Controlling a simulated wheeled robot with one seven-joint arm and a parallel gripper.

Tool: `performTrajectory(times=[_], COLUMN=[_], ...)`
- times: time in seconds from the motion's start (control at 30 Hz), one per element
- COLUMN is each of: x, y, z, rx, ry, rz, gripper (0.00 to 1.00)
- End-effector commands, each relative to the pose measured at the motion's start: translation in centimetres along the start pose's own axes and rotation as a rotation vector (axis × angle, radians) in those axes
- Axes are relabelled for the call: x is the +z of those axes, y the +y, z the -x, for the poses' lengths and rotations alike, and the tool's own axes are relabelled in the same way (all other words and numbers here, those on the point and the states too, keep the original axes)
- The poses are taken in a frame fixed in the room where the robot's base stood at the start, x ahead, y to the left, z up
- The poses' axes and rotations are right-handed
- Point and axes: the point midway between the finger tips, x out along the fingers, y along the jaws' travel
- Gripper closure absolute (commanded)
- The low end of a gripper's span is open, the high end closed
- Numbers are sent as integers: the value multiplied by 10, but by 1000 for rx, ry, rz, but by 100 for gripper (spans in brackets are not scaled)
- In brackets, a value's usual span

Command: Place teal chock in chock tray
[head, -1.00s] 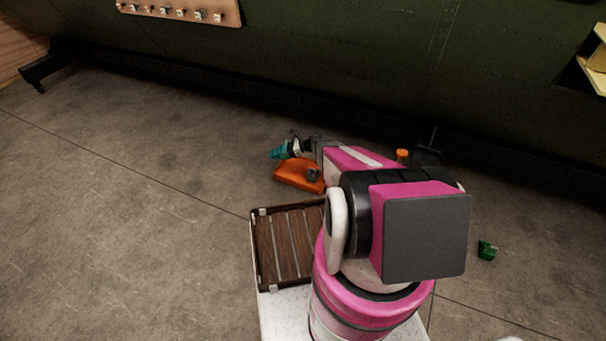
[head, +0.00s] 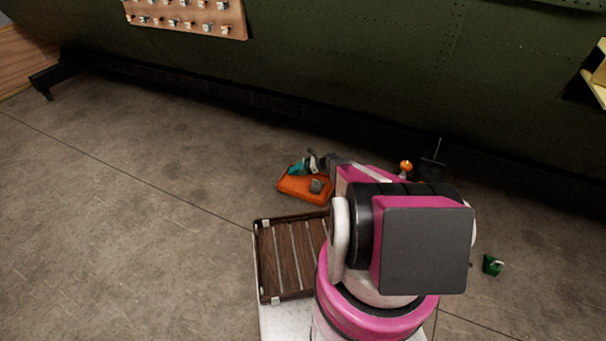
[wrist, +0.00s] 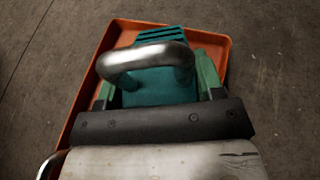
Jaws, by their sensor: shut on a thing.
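The teal chock (wrist: 165,87) fills the middle of the wrist view, with a metal loop handle over it. My gripper (wrist: 160,95) is shut on it, one green finger on each side. The chock (head: 297,168) and my gripper (head: 313,163) also show in the head view, small and partly hidden by my arm. The orange chock tray (head: 301,190) lies on the floor under and around the chock. In the wrist view the tray's rim (wrist: 97,75) shows behind and left of the chock. I cannot tell whether the chock touches the tray floor.
A grey object (head: 317,186) sits at the tray's right side. A slatted wooden rack (head: 292,260) is nearer to me. A green object (head: 492,264) lies on the floor at right. An orange-topped object (head: 405,167) stands behind my arm. Floor at left is clear.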

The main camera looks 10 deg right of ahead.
Motion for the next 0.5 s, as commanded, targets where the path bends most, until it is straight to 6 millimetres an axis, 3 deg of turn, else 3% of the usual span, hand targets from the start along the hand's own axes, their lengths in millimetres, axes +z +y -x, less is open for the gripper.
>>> performTrajectory(times=[0.5], x=[-42], y=[-4], z=[-13], rx=[1], ry=[-1], rz=[0], gripper=[72])
